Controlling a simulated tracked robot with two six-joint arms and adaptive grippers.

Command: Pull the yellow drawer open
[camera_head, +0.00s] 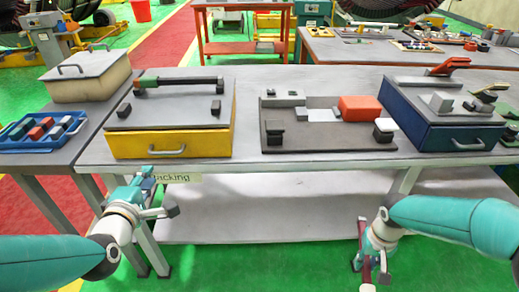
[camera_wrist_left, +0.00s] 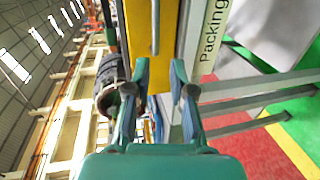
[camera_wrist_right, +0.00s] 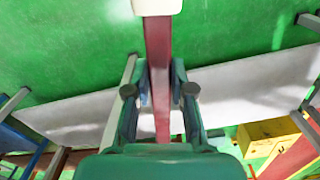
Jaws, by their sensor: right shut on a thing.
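The yellow drawer (camera_head: 165,144) is closed, set in the grey-topped box (camera_head: 190,118) at the left of the main table. Its silver bar handle (camera_head: 167,152) is on the front face. My left gripper (camera_head: 158,197) is open and empty, below and in front of the handle, apart from it. In the left wrist view the yellow drawer front (camera_wrist_left: 137,28) lies beyond the open fingers (camera_wrist_left: 160,75). My right gripper (camera_head: 366,250) is shut on a red-handled tool (camera_wrist_right: 158,75) with a white end, held low in front of the table.
The table's front edge (camera_head: 240,166) carries a Packing label (camera_wrist_left: 212,32) close to my left gripper. A grey tray (camera_head: 330,146) and a blue drawer box (camera_head: 450,135) stand to the right. A side table with a blue bin (camera_head: 20,146) is at left.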

